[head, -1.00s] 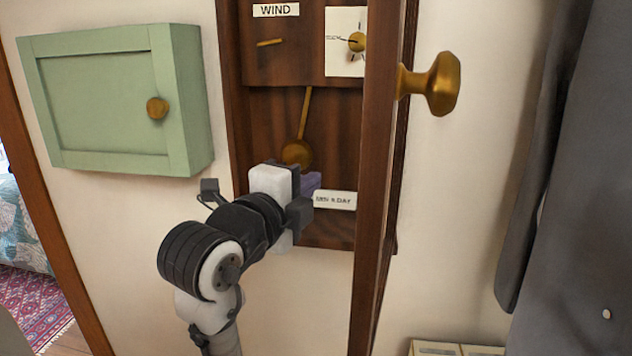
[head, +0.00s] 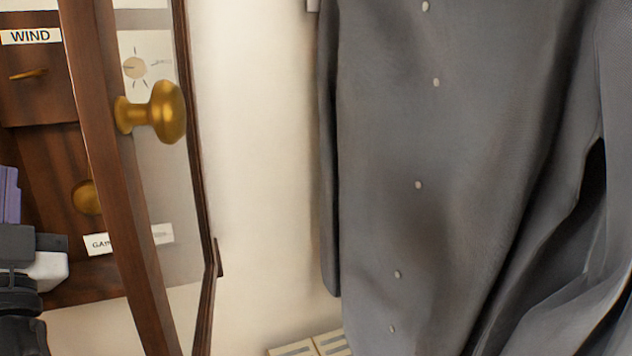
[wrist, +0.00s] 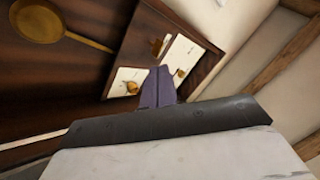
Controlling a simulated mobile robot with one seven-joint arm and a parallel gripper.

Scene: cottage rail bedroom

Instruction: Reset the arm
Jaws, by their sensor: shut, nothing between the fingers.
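My gripper (head: 9,175) is at the left edge of the head view, with its purple fingers pointing up in front of the dark wooden clock case (head: 58,160). In the wrist view the purple fingers (wrist: 158,72) are together with nothing between them. Most of my arm is cut off by the left edge of the head view. The brass pendulum (head: 87,197) hangs inside the case, partly behind the door frame; it also shows in the wrist view (wrist: 50,24). I cannot tell whether the gripper touches the case.
The clock's glazed door (head: 112,200) stands open, its brass knob (head: 160,112) sticking out to the right. A "WIND" label (head: 30,36) is at upper left. A grey coat (head: 400,150) hangs at right. Pale boxes (head: 310,345) sit low. Bare wall (head: 255,150) lies between door and coat.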

